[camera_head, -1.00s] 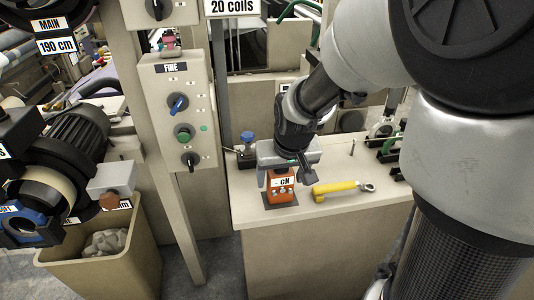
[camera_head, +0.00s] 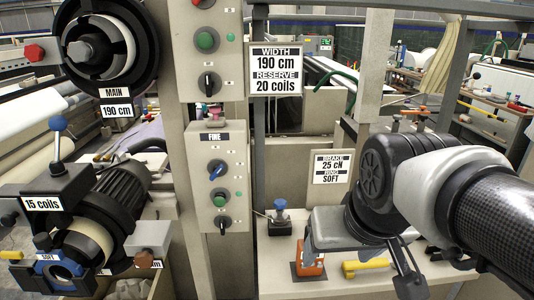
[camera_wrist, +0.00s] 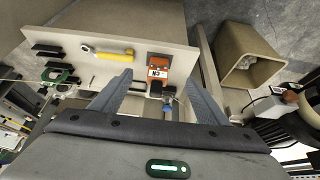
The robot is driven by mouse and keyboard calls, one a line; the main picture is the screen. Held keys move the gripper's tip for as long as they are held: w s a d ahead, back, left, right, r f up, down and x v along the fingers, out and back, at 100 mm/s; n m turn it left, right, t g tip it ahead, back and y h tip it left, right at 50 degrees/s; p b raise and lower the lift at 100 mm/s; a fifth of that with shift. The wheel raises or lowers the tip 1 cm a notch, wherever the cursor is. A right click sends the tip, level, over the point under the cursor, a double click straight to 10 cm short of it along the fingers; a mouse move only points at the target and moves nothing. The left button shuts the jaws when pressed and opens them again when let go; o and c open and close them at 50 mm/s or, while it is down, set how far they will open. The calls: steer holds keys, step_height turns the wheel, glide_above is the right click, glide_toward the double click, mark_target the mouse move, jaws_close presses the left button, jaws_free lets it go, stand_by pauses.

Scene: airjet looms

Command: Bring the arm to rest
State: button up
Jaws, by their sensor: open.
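My gripper (camera_wrist: 161,88) is open and empty, with its two fingers spread apart in the wrist view. In the head view the arm comes in from the right and my gripper (camera_head: 318,242) hangs over the pale worktop (camera_head: 290,250). The orange block (camera_head: 308,263) with a "cN" label stands on a dark pad on the worktop. In the wrist view the block (camera_wrist: 158,68) shows beyond the gap between the fingers, apart from them. In the head view the hand hides part of the block and worktop.
A yellow-handled tool (camera_head: 365,266) lies right of the block; a blue-knobbed device (camera_head: 280,215) stands behind it. The control box (camera_head: 218,180) and loom parts (camera_head: 115,195) are at left. A sign (camera_head: 332,168) stands behind the gripper. A bin (camera_wrist: 245,60) shows in the wrist view.

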steer(key=s, duration=0.2)
steer(key=shift+s+r, duration=0.2)
steer(key=shift+s, duration=0.2)
step_height(320, 180, up, 16)
steer(key=p, duration=1.6)
steer(key=shift+r, duration=0.15)
